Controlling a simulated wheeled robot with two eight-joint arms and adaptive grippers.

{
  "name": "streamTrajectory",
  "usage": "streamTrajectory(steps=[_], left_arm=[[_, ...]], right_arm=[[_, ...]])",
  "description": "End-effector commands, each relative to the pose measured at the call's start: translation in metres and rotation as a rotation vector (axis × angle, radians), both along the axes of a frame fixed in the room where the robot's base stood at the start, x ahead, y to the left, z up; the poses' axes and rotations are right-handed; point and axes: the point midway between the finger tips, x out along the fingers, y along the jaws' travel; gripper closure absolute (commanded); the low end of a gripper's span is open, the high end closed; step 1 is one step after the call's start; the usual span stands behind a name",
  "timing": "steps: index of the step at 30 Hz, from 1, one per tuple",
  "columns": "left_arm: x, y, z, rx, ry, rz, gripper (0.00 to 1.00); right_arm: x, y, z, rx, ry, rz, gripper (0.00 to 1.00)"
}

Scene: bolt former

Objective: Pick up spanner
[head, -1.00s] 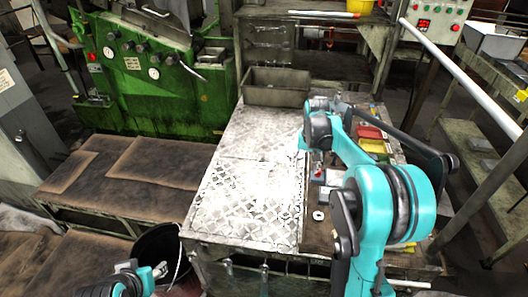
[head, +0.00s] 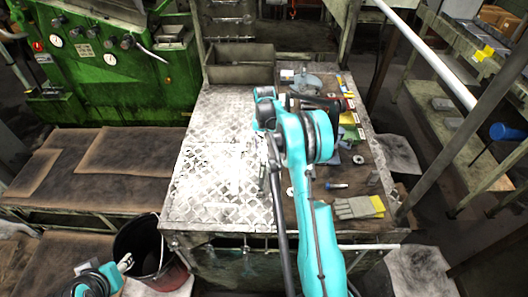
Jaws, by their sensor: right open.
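I cannot make out a spanner clearly; my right arm covers part of the worktable (head: 205,160), where small tools lie on the brown right-hand strip. My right gripper (head: 264,173) is low over the middle of the table, beside the edge between the metal plate and the brown strip. It is open, mostly hidden behind my own arm, and I see nothing held in it. My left gripper (head: 126,263) is at the lower left, beside the black bucket and away from the tabletop; its jaws are too small to judge.
A grey metal bin (head: 240,74) stands at the back. The bucket (head: 138,247) is left of the table. The patterned plate's left side is clear.

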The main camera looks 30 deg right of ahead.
Motion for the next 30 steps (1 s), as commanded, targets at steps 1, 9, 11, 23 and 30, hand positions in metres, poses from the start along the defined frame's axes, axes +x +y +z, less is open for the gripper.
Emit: streamTrajectory(steps=[1, 9, 11, 23, 30], left_arm=[[0.0001, 0.0000, -0.0004, 0.000, 0.000, 0.000, 0.54], [0.0001, 0.0000, 0.0001, 0.000, 0.000, 0.000, 0.54], [0.0001, 0.0000, 0.0001, 0.000, 0.000, 0.000, 0.54], [0.0001, 0.0000, 0.0001, 0.000, 0.000, 0.000, 0.54], [0.0001, 0.0000, 0.0016, 0.000, 0.000, 0.000, 0.54]], right_arm=[[0.0001, 0.0002, -0.0028, 0.000, 0.000, 0.000, 0.49], [0.0002, 0.0002, -0.0030, 0.000, 0.000, 0.001, 0.63], [0.0002, 0.0002, -0.0029, 0.000, 0.000, 0.001, 0.78], [0.0002, 0.0002, -0.0021, 0.000, 0.000, 0.001, 1.00], [0.0002, 0.0002, 0.0059, 0.000, 0.000, 0.001, 1.00]])
